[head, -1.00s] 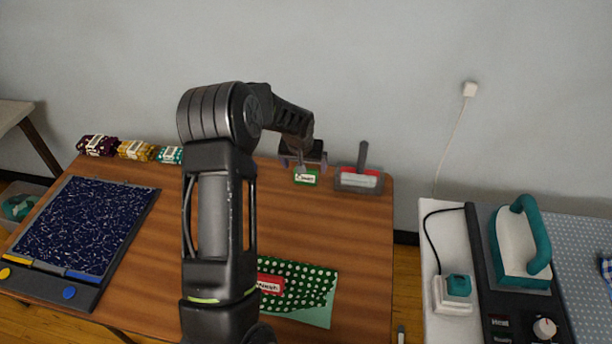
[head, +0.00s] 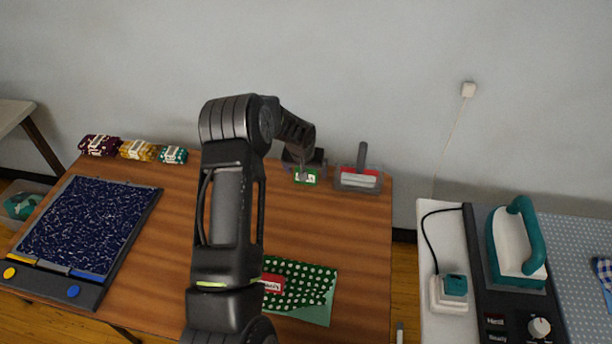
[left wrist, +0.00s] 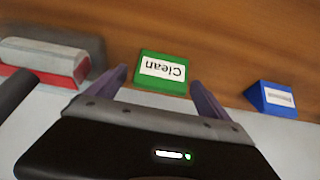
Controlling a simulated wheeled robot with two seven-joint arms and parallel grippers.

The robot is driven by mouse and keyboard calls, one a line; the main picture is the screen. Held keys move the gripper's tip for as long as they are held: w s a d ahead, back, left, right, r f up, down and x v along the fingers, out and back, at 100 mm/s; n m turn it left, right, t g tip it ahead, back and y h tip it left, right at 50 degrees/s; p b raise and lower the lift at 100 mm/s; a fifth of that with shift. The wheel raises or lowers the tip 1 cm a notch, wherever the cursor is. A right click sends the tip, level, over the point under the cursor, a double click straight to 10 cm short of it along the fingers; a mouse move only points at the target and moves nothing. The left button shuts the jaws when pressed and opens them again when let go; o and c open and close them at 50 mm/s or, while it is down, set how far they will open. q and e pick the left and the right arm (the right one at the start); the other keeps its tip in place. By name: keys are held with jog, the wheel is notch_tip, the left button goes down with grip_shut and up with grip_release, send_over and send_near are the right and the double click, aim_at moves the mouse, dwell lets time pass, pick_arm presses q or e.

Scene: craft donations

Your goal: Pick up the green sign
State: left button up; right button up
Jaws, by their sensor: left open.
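The green sign (head: 311,179) with a white label stands near the back edge of the wooden table, partly covered by my left gripper (head: 303,172) in the head view. In the left wrist view the green sign (left wrist: 163,84) shows its label, "Clean", upside down. My left gripper (left wrist: 158,76) is open there, its two fingers spread to either side of the sign, with nothing held. Whether the fingers reach fully around the sign is unclear. My right gripper is in neither view.
A red and grey block with a dark handle (head: 358,180) stands close beside the sign; a blue sign (left wrist: 275,99) stands on its other side. Folded fabrics (head: 137,150), a dark blue board (head: 88,225) and dotted green cloth (head: 300,284) lie on the table. An iron (head: 515,240) stands right.

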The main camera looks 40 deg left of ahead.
pick_arm(q)
jog(key=shift+c, duration=0.3)
jog(key=c, duration=1.4)
jog(key=shift+o, duration=0.2)
jog(key=shift+r, duration=0.1)
notch_tip(320, 180, up, 10)
jog(key=shift+f+b, duration=0.1)
jog(key=shift+b, duration=1.05)
